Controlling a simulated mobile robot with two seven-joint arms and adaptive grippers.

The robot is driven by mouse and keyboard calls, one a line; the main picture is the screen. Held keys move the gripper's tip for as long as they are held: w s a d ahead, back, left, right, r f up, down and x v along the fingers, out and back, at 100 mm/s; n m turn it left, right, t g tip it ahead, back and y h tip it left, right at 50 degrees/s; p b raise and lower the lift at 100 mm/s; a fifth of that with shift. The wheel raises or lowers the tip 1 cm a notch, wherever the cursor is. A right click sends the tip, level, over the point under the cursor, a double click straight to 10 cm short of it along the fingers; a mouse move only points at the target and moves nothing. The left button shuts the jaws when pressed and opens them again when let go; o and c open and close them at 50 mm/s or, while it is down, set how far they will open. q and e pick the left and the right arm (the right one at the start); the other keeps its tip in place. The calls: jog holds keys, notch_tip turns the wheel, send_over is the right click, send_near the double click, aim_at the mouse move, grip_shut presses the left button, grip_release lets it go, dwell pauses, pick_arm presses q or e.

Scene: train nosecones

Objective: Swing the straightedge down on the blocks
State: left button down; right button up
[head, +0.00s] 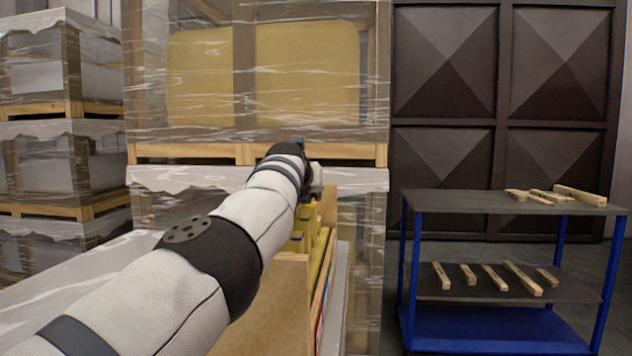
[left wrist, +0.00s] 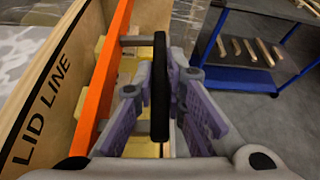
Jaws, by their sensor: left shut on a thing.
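In the left wrist view, an orange straightedge (left wrist: 113,62) runs lengthwise over an open wooden crate (left wrist: 68,48). Grey posts join it to a black handle (left wrist: 160,90). My left gripper (left wrist: 160,100) is shut on this handle, with purple pads on either side. Yellow blocks (left wrist: 145,72) show partly beneath the straightedge and fingers; whether the straightedge touches them I cannot tell. In the head view my left arm reaches over the crate (head: 262,305) and hides most of the gripper. Yellow blocks (head: 309,216) show beside it. My right gripper is out of view.
The crate wall carries a black stripe and the words LID LINE (left wrist: 42,108). A blue-framed cart (head: 500,205) with several wooden sticks stands to the right. Wrapped pallet loads (head: 260,75) stand close behind the crate. Floor shows between crate and cart.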

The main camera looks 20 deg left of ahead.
pick_arm(q)
jog(key=shift+d+f+m+y, duration=0.1)
jog(key=shift+f+m+y, duration=0.35)
jog(key=shift+f, duration=0.6)
jog(key=c, duration=1.6)
grip_release()
jog(key=shift+w, duration=0.1)
jog(key=shift+c, duration=0.2)
jog(key=shift+s+d+r, duration=0.1)
jog(key=shift+s+r, duration=0.3)
jog(key=shift+s, duration=0.05)
jog(key=v, duration=0.6)
jog(key=shift+s, duration=0.25)
